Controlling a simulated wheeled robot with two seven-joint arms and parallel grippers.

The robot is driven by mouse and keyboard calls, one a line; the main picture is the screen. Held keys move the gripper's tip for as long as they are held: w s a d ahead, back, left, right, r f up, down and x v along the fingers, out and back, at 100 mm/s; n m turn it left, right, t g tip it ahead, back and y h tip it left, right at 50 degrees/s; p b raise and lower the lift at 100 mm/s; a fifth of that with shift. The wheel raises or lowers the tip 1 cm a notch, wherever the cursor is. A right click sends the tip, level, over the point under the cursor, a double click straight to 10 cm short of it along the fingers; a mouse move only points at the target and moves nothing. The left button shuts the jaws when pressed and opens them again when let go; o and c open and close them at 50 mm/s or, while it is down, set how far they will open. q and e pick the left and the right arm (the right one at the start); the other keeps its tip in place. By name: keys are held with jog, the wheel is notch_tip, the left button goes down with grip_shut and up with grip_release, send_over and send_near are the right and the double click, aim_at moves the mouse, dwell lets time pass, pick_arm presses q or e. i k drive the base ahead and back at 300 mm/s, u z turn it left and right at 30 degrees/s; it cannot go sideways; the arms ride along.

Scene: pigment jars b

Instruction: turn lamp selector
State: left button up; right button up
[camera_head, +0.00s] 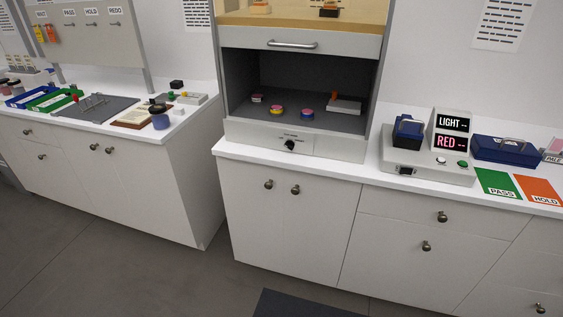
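A black rotary knob (290,145), which looks like the lamp selector, sits on the light front panel below the open viewing booth (234,84). Small print is above and beside the knob, too small to read, and I cannot tell its exact setting. Inside the booth, the dark floor holds a small pink-topped block (258,98), a yellow and pink jar (277,110), a blue and pink jar (307,114) and a pale block with an orange part (344,106). Neither of my grippers is in view.
Right of the booth, a grey device (428,172) shows LIGHT and RED, beside a blue case (506,150) and green PASS (497,183) and orange HOLD (538,190) mats. The left counter holds trays and small items. Cabinets (282,210) stand below; the floor in front is mostly clear.

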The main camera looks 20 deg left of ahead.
aim_at(290, 143)
jog(key=z, duration=0.9)
jog(key=i, duration=0.95)
jog(key=u, duration=0.3)
